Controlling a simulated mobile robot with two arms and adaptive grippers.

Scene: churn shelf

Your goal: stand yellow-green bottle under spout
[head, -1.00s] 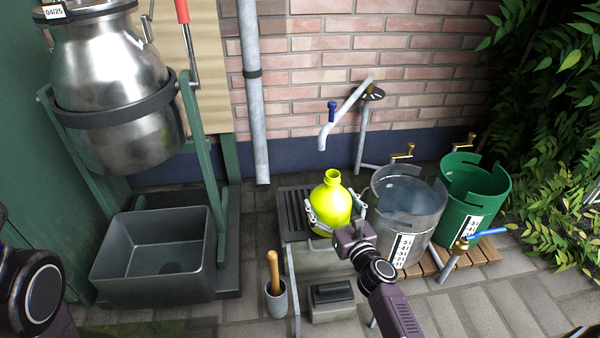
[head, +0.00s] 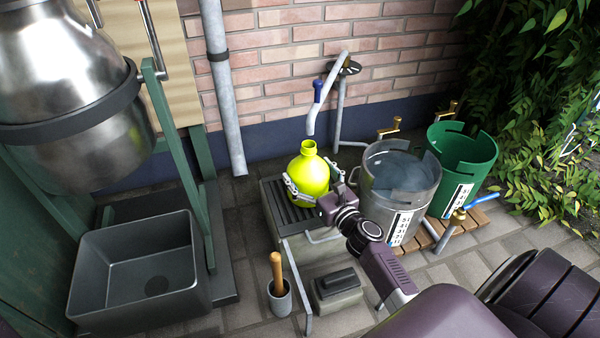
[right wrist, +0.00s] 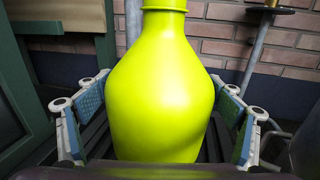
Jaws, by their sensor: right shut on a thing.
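The yellow-green bottle (head: 308,178) is upright over the slatted grate (head: 270,204), its open mouth close below the tip of the spout (head: 313,118). Whether its base touches the slats is hard to tell. My right gripper (head: 309,190) is shut on the bottle, low on its body, from the front right. In the right wrist view the bottle (right wrist: 160,95) fills the middle, with a finger pad of the gripper (right wrist: 160,125) on either side. The bottle's neck top is cut off there. My left gripper is out of view.
A clear bin (head: 395,195) and a green bin (head: 465,170) stand close on the right. A cup with a wooden-handled tool (head: 279,298) and a grey block (head: 337,290) are in front. A dark basin (head: 140,265) and steel churn (head: 75,90) stand left.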

